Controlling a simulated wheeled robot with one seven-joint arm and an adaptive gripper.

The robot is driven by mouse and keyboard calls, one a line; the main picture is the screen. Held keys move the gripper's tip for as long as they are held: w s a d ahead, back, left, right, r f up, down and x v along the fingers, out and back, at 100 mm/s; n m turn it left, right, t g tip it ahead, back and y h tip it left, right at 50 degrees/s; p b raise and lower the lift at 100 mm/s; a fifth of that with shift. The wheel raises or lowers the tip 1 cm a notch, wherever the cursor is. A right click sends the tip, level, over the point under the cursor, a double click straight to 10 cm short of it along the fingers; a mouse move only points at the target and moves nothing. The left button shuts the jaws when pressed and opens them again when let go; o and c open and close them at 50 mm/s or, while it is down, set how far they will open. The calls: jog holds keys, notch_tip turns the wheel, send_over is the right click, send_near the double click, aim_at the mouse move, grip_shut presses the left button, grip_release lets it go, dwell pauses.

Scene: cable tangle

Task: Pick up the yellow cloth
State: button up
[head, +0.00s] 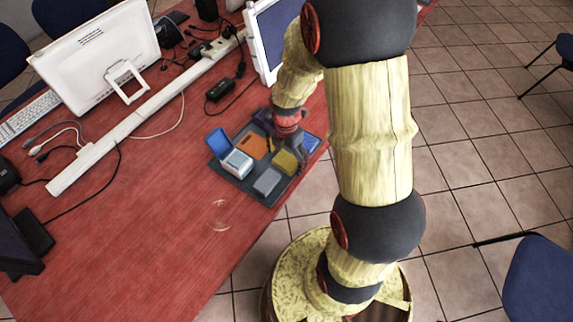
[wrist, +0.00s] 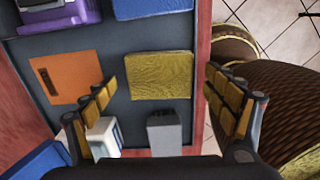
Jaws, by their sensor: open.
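The yellow cloth (head: 286,162) is a flat, folded square lying on a dark tray (head: 222,176) near the table's edge. In the wrist view the yellow cloth (wrist: 160,75) shows its ribbed top whole. My gripper (wrist: 160,86) is open above it, with one finger to the left of the cloth and one to the right. Nothing is between the fingers but the view down to the cloth. The fingers appear apart from it; their exact height cannot be told. In the head view my arm hides part of the tray's far side.
Around the cloth on the tray lie an orange piece (wrist: 65,77), a purple item (wrist: 62,16), a blue piece (wrist: 152,8), a grey block (wrist: 163,133) and a white box (wrist: 104,137). A monitor (head: 275,38) stands close behind. The red table (head: 150,230) is clear at the front left.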

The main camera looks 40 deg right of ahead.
jog(key=shift+f, duration=0.5)
jog(key=shift+c, duration=1)
jog(key=c, duration=1)
jog(key=shift+r, duration=0.15)
